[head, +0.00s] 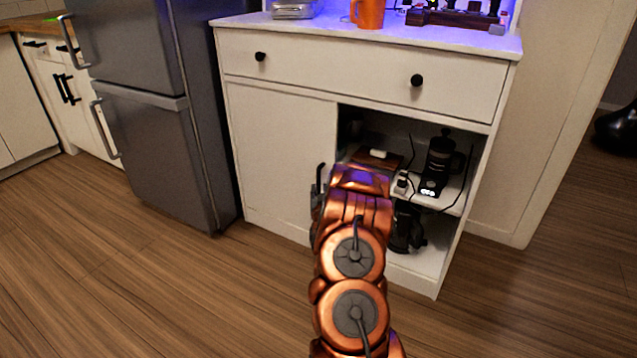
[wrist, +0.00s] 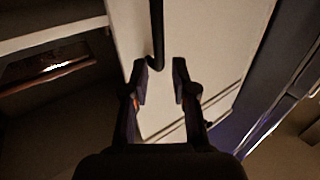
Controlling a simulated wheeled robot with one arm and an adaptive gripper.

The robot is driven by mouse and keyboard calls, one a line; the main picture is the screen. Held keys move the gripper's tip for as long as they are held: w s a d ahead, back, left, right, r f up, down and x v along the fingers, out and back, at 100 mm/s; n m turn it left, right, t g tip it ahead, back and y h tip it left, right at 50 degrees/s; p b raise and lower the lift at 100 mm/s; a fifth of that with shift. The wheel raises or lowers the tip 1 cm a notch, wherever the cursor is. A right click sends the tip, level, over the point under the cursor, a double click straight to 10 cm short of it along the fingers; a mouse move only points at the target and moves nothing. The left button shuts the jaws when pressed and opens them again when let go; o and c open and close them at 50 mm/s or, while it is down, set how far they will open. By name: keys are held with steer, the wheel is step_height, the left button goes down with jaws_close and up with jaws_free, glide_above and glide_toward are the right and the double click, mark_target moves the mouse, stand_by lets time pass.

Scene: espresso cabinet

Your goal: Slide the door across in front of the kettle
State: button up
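The white sliding door (head: 283,165) covers the left half of the cabinet front; the right half is open. A black appliance with a handle, apparently the kettle (head: 440,160), stands on a lit base on the inner shelf. My gripper (head: 318,190) is at the door's right edge, partly hidden by my copper arm. In the wrist view, my gripper (wrist: 160,78) is open, its two black fingers apart in front of the white door (wrist: 205,45). The black door handle (wrist: 157,35) ends in the picture between the fingertips; I cannot tell whether they touch it.
Another dark pot (head: 407,228) stands below the shelf, partly behind my arm. A drawer (head: 340,78) with two black knobs is above the door. An orange mug (head: 368,13) stands on the cabinet top. A grey fridge (head: 150,110) stands left; the wooden floor (head: 180,290) in front is clear.

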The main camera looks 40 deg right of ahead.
mark_target(318, 179)
steer(key=shift+b+x, duration=1.35)
steer(key=shift+x, duration=2.5)
steer(key=shift+s, duration=0.1)
jaws_close()
